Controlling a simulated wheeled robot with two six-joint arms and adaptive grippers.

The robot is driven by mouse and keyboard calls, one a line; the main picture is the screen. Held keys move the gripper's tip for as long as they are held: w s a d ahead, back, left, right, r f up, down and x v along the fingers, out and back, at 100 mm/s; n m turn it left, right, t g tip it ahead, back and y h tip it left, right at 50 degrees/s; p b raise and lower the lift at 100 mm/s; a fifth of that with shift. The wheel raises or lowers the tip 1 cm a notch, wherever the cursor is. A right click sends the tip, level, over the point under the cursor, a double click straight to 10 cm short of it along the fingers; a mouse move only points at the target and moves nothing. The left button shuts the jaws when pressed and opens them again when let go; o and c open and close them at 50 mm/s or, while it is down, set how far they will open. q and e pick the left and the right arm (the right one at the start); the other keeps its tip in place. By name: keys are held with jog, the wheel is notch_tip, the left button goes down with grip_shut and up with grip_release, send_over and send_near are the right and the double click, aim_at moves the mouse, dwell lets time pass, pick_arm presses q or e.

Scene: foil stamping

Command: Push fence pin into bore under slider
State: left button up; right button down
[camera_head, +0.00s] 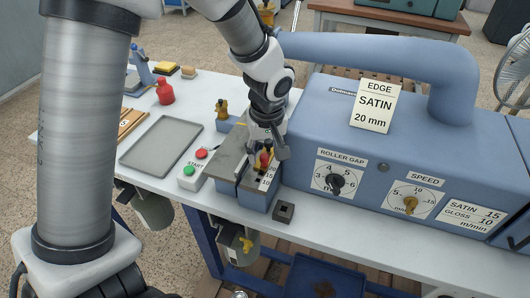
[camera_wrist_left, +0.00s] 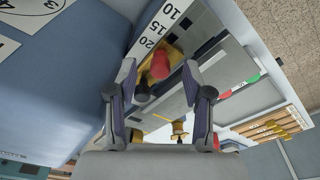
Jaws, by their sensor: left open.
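A fence pin with a red knob (camera_head: 264,160) stands at the yellow slider beside the scale plate (camera_head: 268,177) on the blue machine's left end. The red knob (camera_wrist_left: 160,66) also shows in the left wrist view, with the yellow slider (camera_wrist_left: 175,55) behind it and a dark round knob beside it. My left gripper (camera_head: 266,146) is directly above the pin. In the wrist view its two fingers (camera_wrist_left: 157,82) are apart, with the red knob seen between and beyond their tips. I cannot tell whether they touch it. The bore under the slider is hidden. My right gripper is not in view.
A control box (camera_head: 196,170) with red and green buttons stands left of the fence. A small dark block (camera_head: 284,211) lies in front of it. A grey tray (camera_head: 163,147) and a red bottle (camera_head: 165,92) are further left. The blue machine (camera_head: 420,160) fills the right.

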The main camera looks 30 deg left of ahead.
pick_arm(q)
notch_tip(320, 180, up, 11)
jog(key=s+d, duration=0.1)
dwell(0.6)
